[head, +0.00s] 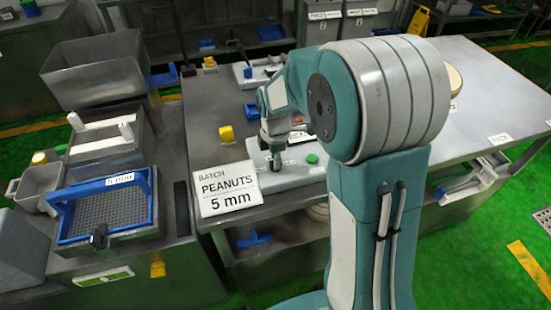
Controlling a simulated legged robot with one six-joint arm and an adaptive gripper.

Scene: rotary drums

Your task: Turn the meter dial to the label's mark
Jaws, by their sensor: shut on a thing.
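The white label card (226,189) stands at the table's front edge and reads "BATCH PEANUTS 5 mm". Just behind and right of it is a low grey meter box (290,180) with a green button (312,158) on top. My gripper (274,165) points down onto the left part of this box and is shut on the meter dial. The dial is hidden by the fingers, so its pointer and scale marks cannot be read. My arm covers the area right of the box.
A blue-framed sieve (105,208) labelled "5 mm" sits on the left bench beside a grey bin (95,75). The right tabletop is mostly clear.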

